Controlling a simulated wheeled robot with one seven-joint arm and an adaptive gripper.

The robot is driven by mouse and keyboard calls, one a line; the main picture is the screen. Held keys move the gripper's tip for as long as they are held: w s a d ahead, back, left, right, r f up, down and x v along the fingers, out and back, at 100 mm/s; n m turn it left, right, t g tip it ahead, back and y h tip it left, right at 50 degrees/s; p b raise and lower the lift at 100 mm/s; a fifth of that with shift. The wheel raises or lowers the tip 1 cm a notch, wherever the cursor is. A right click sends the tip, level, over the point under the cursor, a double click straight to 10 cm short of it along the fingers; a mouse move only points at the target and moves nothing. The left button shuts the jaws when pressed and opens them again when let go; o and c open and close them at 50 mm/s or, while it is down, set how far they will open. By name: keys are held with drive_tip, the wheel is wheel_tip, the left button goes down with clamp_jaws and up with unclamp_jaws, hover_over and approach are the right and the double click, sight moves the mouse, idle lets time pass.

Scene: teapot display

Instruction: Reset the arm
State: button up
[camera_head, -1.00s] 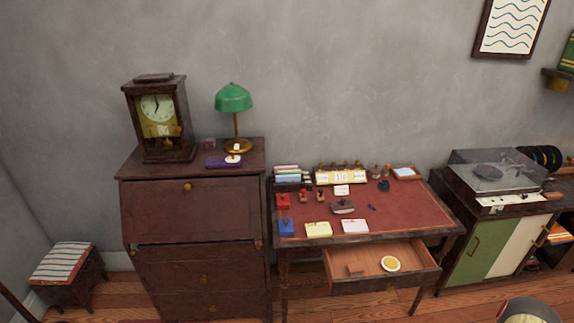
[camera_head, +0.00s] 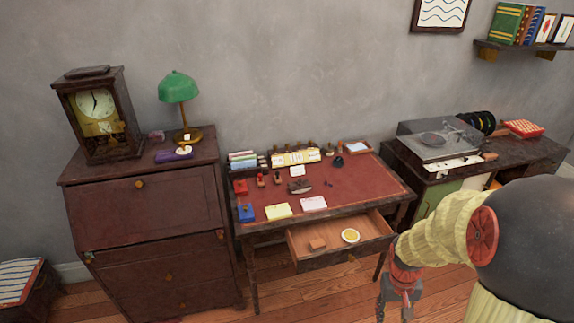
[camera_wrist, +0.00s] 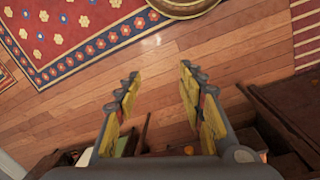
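My gripper (camera_wrist: 158,105) shows in the wrist view with its two yellow-padded fingers spread apart and nothing between them. Wooden floor lies beyond the fingertips. In the head view my arm comes in from the lower right, with a cream-coloured sleeve and a dark rounded part. My gripper (camera_head: 393,308) hangs low at the bottom edge there, in front of the desk's right side and partly cut off by the frame.
The desk (camera_head: 370,193) has a red top with stamps and cards. Its drawer (camera_head: 318,262) is pulled out near my arm, holding a yellow disc (camera_head: 350,236). A dark cabinet (camera_head: 150,215) stands left, a record player (camera_head: 440,137) right. A patterned rug (camera_wrist: 65,35) lies on the floor.

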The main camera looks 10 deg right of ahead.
drive_tip(key=s+a+r+n+t, duration=0.1)
drive_tip(key=a+r+n+t, duration=0.1)
drive_tip(key=a+r, duration=0.7)
drive_tip(key=s+a+r+n+t, duration=0.1)
drive_tip(key=a+r+t, duration=0.3)
drive_tip(key=a+r, duration=0.6)
wheel_tip(320, 180, up, 7)
drive_tip(key=shift+s+a+f+n+y, duration=0.1)
drive_tip(key=shift+s+a+n+y, duration=0.2)
drive_tip(key=shift+s+n+y, duration=0.15)
